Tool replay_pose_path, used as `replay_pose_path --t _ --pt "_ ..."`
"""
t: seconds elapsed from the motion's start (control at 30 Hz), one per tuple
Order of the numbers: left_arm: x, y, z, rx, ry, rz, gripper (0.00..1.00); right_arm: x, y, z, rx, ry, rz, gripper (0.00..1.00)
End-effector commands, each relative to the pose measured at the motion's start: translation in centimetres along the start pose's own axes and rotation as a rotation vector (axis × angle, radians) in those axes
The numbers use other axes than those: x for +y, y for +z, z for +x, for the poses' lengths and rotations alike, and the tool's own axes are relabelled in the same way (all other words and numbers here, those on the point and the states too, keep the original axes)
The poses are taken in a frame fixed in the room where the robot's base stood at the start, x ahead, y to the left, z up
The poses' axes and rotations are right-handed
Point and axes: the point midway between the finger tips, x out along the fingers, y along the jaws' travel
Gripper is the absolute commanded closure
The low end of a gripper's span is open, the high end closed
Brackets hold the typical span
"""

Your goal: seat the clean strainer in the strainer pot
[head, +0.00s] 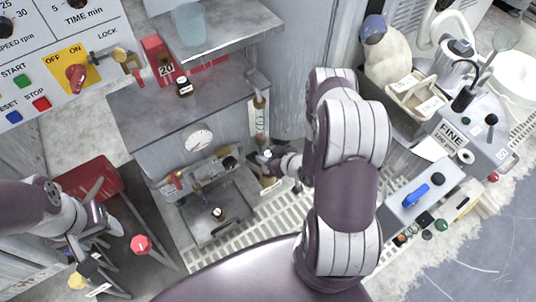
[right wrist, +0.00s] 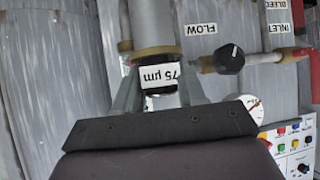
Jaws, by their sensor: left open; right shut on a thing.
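My right gripper (right wrist: 158,92) is shut on a small black-gripped piece with a white "75 µm" label, which I take as the strainer (right wrist: 157,76). The label reads upside down in the right wrist view. A grey cylinder with a brass collar (right wrist: 152,52), apparently the strainer pot, lines up with it at the collar. I cannot tell how far the strainer sits in it. In the head view my right gripper (head: 270,160) is small and partly hidden by my arm, beside the grey cabinet. My left gripper (head: 115,280) is open at lower left, apparently empty.
A black valve knob (right wrist: 229,60) on a pipe is close to the right gripper. A gauge (head: 198,138) is on the cabinet front. A red tray (head: 88,178) and a red knob (head: 141,244) are near my left arm.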

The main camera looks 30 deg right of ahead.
Motion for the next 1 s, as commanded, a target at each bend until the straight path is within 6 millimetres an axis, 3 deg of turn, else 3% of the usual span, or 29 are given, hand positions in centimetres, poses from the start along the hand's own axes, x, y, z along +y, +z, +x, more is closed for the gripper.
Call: replay_pose_path --t 1.0 --pt "0.0 0.1 0.8 0.000 0.000 0.000 0.39 0.0 1.1 0.8 0.001 0.000 -0.001 0.94"
